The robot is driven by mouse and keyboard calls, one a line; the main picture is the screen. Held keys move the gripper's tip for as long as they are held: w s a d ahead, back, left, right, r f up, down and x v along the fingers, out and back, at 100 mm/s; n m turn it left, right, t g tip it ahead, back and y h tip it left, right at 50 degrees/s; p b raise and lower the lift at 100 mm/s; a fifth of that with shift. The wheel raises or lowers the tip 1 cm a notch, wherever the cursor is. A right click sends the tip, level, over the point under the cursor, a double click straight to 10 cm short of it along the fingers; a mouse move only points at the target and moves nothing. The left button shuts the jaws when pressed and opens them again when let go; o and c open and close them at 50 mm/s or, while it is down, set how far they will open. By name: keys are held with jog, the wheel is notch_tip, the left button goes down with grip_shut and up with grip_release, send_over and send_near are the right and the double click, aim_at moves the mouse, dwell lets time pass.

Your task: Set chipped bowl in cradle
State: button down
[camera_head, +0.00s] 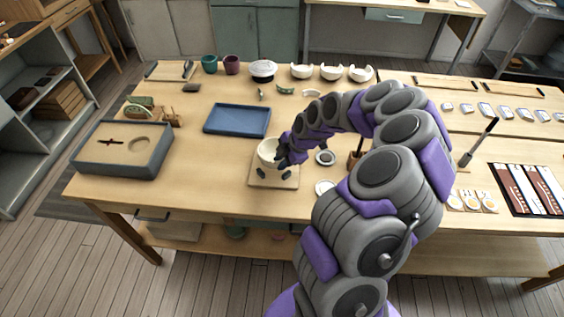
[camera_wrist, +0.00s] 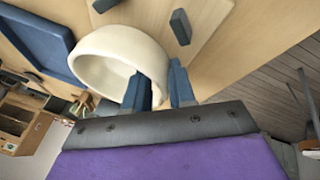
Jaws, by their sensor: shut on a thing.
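The cream bowl (camera_head: 266,152) is at the wooden cradle board (camera_head: 259,181), which has dark pegs. My gripper (camera_head: 284,157) is shut on the bowl's right side. In the wrist view the bowl (camera_wrist: 110,62) is tilted in the picture, with its wall between the blue fingers (camera_wrist: 162,86). The board (camera_wrist: 160,15) and two dark pegs show just beyond it. I cannot tell whether the bowl rests on the board or is slightly above it. A chip in the rim is not clear to see.
A blue tray (camera_head: 237,120) lies behind and left of the cradle. A grey box with cut-outs (camera_head: 88,157) stands at the left.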

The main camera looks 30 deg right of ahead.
jog(key=shift+r, duration=1.25)
jog(key=shift+f, duration=0.2)
jog(key=shift+f+b, duration=0.3)
jog(key=shift+f, duration=0.4)
jog(key=shift+f, duration=1.45)
dwell(1.8)
dwell(0.5)
jog(key=c, duration=1.1)
grip_release()
jog(key=shift+o, duration=1.2)
jog(key=shift+s+a+f, duration=0.1)
jog(key=shift+c, duration=0.9)
